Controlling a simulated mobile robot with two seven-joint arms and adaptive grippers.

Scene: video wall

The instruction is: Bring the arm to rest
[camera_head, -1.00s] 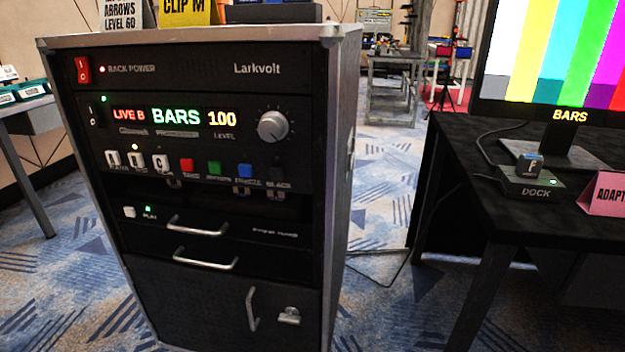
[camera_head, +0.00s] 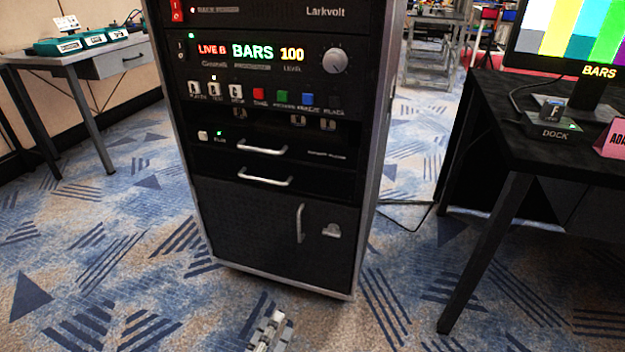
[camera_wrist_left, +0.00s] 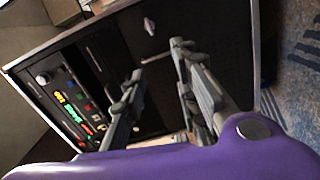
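My left gripper (camera_head: 270,331) shows at the bottom edge of the head view, low in front of the black rack cabinet, with floor around it. In the left wrist view the two grey fingers of my left gripper (camera_wrist_left: 160,62) stand apart with nothing between them. The cabinet front (camera_wrist_left: 150,45) lies beyond them, seen tilted. My right gripper is in neither view.
The rack cabinet (camera_head: 260,215) has lit displays, buttons, a knob (camera_head: 334,61) and handles. A black desk (camera_head: 530,145) with a dock (camera_head: 556,130) and screen stands right. A white table (camera_head: 90,58) stands back left. Patterned floor (camera_head: 120,240) is clear at left.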

